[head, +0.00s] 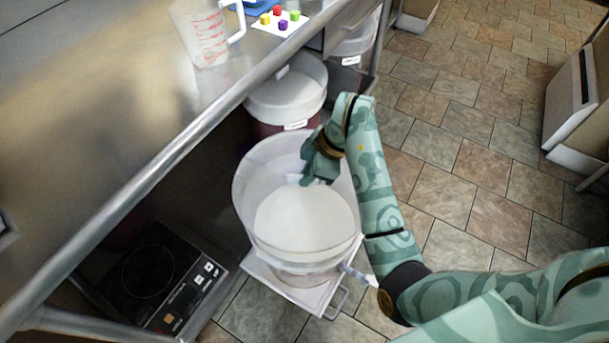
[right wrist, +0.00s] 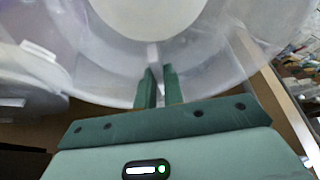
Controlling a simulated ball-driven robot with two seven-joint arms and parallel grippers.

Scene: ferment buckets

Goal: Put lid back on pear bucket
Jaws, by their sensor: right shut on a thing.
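A large translucent round bucket (head: 290,265) stands upright on a low white stand beside the steel table. A pale, wide, translucent rim and a white disc (head: 305,218) show at its top; I cannot tell clearly where lid and bucket wall part. My right gripper (head: 316,179) points down at the far side of this round shape. In the right wrist view its two green fingers (right wrist: 158,86) are shut on a thin, pale translucent piece at the edge, which looks like part of the lid. No pear label is readable. My left gripper is out of view.
A lidded bucket with reddish contents (head: 285,95) stands just behind, and another bucket (head: 354,38) beyond it. The steel table (head: 110,90) carries a measuring jug (head: 203,35) and coloured cubes. A black hotplate (head: 150,275) sits lower left.

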